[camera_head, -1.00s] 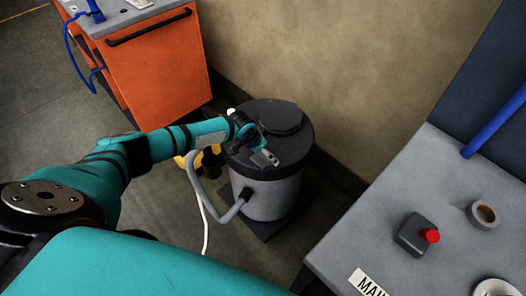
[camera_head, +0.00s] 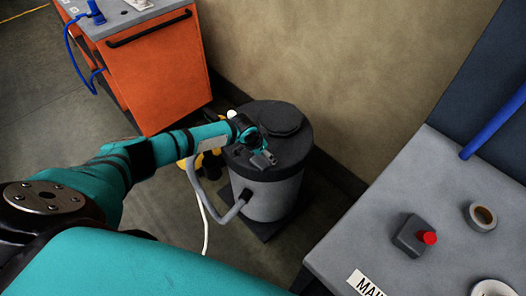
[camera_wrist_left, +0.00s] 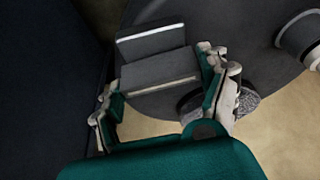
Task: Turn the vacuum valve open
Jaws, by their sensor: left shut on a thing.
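The vacuum unit is a grey drum (camera_head: 272,200) with a dark lid (camera_head: 284,118), standing on the floor by the wall. My left gripper (camera_head: 261,153) reaches over the front of its lid. In the left wrist view its two fingers (camera_wrist_left: 165,96) stand on either side of a dark grey block-like handle (camera_wrist_left: 160,73), which I take to be the vacuum valve's. The gripper is shut on this handle. The valve's body and the exact finger contact are partly hidden. My right gripper is not in view.
A grey hose (camera_head: 205,199) and a white cable run beside the drum. A yellow thing (camera_head: 211,161) is partly hidden behind my arm. An orange cabinet (camera_head: 158,75) stands at the back left. A grey table (camera_head: 365,225) with a red-button box (camera_head: 414,236) is at right.

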